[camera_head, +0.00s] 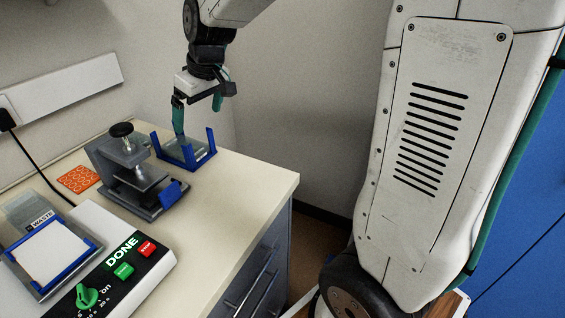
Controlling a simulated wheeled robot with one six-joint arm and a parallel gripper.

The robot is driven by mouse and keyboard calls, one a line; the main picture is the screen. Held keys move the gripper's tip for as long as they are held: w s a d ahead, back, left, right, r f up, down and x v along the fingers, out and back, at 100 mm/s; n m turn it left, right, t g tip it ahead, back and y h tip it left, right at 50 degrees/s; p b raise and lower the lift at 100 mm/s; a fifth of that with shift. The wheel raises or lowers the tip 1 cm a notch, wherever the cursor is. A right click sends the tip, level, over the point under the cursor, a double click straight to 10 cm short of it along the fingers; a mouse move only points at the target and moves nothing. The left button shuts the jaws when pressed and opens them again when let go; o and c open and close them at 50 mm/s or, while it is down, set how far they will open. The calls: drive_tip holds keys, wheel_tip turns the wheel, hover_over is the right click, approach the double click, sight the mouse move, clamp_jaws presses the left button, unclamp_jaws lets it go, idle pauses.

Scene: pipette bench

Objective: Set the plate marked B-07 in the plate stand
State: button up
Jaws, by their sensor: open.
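My gripper (198,118) is open, its two teal fingers spread and pointing down. It hangs over a blue corner-posted holder (208,154) at the back of the bench, which looks like a plate stand. The left fingertip appears at or just above the holder; I cannot tell if it touches. A greyish surface shows inside the holder, but I cannot tell whether it is a plate or the holder's floor. No B-07 mark is readable. A white plate-like thing (52,254) lies in a blue-edged tray marked WASTE (88,262) at the front left.
A grey clamp-like press (110,152) with a black knob stands just left of the holder. An orange patterned mat (78,179) lies farther left. A control box (150,268) with DONE, green and red buttons stands in front. The bench's right front (235,205) is clear.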

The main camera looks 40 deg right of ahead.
drive_tip(key=s+d+m+g+h, duration=0.1)
drive_tip(key=s+m+g, duration=0.1)
drive_tip(key=s, duration=2.8)
drive_tip(key=shift+d+r+m+h, duration=0.3)
drive_tip(key=shift+r+m, duration=0.1)
drive_tip(key=shift+m, duration=0.5)
